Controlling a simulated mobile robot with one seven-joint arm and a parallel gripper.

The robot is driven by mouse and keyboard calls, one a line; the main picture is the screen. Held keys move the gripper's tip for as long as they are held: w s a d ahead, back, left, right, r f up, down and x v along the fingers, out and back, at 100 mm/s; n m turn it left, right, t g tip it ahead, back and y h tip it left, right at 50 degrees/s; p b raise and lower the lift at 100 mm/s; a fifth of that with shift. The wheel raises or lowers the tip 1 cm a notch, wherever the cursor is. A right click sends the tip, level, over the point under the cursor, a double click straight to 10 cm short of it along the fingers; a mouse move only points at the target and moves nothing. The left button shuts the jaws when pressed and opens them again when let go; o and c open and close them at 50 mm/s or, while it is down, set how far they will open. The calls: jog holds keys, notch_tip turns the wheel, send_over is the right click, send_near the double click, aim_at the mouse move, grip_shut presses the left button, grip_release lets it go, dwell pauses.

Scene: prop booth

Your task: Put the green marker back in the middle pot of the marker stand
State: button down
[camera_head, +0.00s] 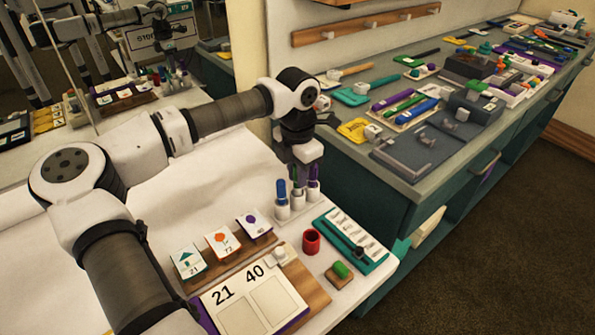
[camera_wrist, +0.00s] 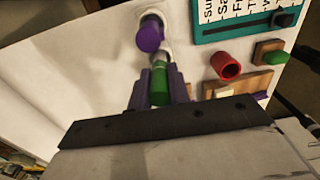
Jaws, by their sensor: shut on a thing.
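The marker stand (camera_head: 297,211) has white pots in a row on the near table. A blue marker (camera_head: 281,189) stands upright in its left pot. A purple marker (camera_head: 313,187) stands in its right pot, and it also shows in the wrist view (camera_wrist: 150,36). My gripper (camera_head: 299,176) points down over the middle pot. In the wrist view its fingers (camera_wrist: 160,90) are shut on the green marker (camera_wrist: 160,74). White of the stand shows just past the green marker. I cannot tell how far its lower end is inside the middle pot.
A red cup (camera_head: 311,241) stands in front of the stand. A teal-edged board (camera_head: 350,240) lies right of it, with a green-topped block (camera_head: 340,270) nearby. Picture cards (camera_head: 221,242) stand at the left. A cluttered teal counter (camera_head: 400,170) is beyond.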

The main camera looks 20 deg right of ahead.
jog(key=shift+f, duration=0.1)
dwell(0.3)
jog(key=c, duration=1.2)
grip_release()
jog(key=shift+c, duration=0.2)
notch_tip(320, 180, up, 14)
jog(key=b, duration=0.1)
jog(key=shift+b, duration=0.3)
